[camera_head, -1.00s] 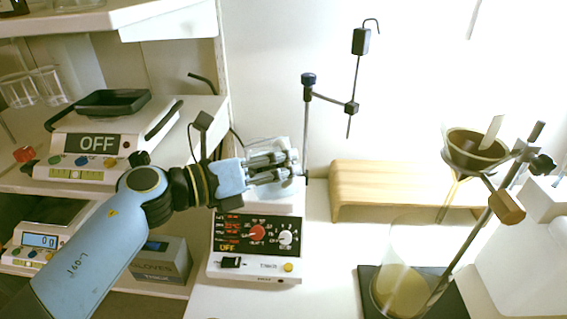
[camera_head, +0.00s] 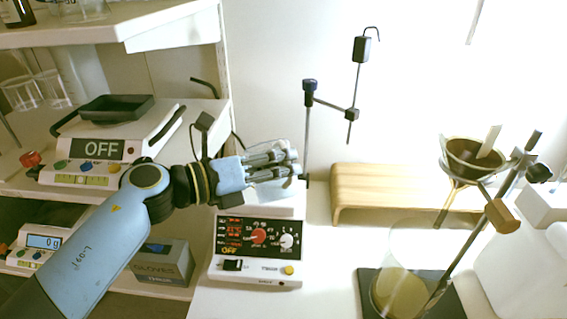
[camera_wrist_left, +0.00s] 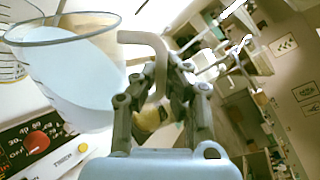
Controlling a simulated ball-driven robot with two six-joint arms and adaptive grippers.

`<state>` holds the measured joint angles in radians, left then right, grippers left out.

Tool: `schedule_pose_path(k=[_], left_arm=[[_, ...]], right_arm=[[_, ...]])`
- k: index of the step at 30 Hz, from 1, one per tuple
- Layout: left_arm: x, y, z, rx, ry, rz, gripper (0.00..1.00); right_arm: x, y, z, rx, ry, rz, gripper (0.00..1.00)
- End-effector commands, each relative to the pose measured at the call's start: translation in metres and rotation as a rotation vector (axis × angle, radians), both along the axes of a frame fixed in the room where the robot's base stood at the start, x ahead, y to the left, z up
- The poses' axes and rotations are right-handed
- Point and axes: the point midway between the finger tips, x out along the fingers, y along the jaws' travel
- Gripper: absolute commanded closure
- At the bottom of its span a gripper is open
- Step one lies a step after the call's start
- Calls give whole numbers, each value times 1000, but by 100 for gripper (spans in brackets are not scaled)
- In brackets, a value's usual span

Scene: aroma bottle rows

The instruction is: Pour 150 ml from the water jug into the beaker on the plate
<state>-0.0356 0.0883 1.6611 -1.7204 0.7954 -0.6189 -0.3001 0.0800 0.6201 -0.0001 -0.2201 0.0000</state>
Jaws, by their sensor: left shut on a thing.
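My left gripper (camera_head: 272,163) is above the hot plate (camera_head: 255,265) and is shut on the handle (camera_wrist_left: 152,45) of the clear water jug (camera_wrist_left: 75,85). In the left wrist view the jug leans and holds pale bluish water. In the head view the jug is faint and mostly hidden by the fingers. A clear vessel with dark graduation marks (camera_wrist_left: 12,68), likely the beaker, shows at the left edge of the left wrist view, beside the jug's rim. I cannot tell whether water is flowing or what level the beaker holds. My right gripper is not in view.
A wooden stand (camera_head: 400,190) is right of the hot plate. A funnel (camera_head: 472,160) on a metal stand hangs above a glass vessel of yellowish liquid (camera_head: 400,295). Shelves with a scale (camera_head: 95,165) and a glove box (camera_head: 165,262) are at the left.

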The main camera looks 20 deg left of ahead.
Motion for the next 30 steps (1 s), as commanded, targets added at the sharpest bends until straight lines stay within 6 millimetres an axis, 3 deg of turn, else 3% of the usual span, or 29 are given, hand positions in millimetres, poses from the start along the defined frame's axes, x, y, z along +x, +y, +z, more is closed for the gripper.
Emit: schedule_pose_path(k=[21, 30], left_arm=[[4, 3, 9, -31, 39, 0, 100], [1, 0, 2, -6, 5, 0, 100]], right_arm=[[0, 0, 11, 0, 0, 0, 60], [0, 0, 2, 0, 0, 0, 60]])
